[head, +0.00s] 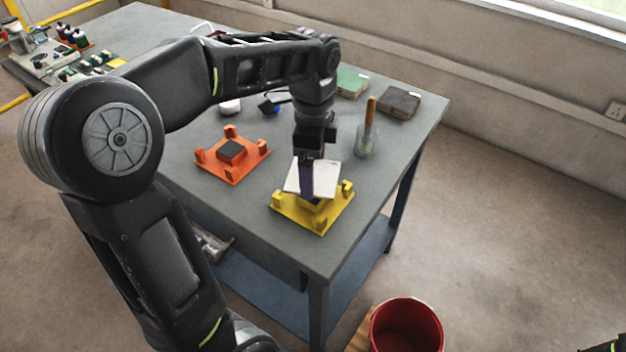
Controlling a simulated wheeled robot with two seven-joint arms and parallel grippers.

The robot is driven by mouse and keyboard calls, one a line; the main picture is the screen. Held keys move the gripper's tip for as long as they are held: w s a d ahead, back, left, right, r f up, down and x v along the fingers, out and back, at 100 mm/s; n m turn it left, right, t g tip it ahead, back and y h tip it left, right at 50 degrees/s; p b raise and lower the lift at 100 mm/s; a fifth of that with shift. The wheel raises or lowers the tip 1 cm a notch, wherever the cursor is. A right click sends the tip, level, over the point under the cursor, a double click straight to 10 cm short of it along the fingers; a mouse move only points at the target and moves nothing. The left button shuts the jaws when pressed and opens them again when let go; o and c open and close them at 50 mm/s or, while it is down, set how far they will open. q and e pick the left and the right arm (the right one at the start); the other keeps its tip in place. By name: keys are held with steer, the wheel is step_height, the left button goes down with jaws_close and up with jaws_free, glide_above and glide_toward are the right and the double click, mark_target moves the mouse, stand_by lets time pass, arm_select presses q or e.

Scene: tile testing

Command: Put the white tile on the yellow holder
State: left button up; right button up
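The white tile (326,175) is a thin pale square, tilted, over the yellow holder (322,224). The tile hides the holder's back part. I cannot tell whether the tile touches the holder.
An orange holder (212,168) with a dark pad sits to the left. Dark (400,103) and green (351,82) tiles lie at the back. A red bucket (406,330) stands below the table's front.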

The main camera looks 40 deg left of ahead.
arm_select(q)
steer(key=shift+f, duration=1.95)
steer(key=shift+f, duration=0.15)
steer(key=o, duration=1.3)
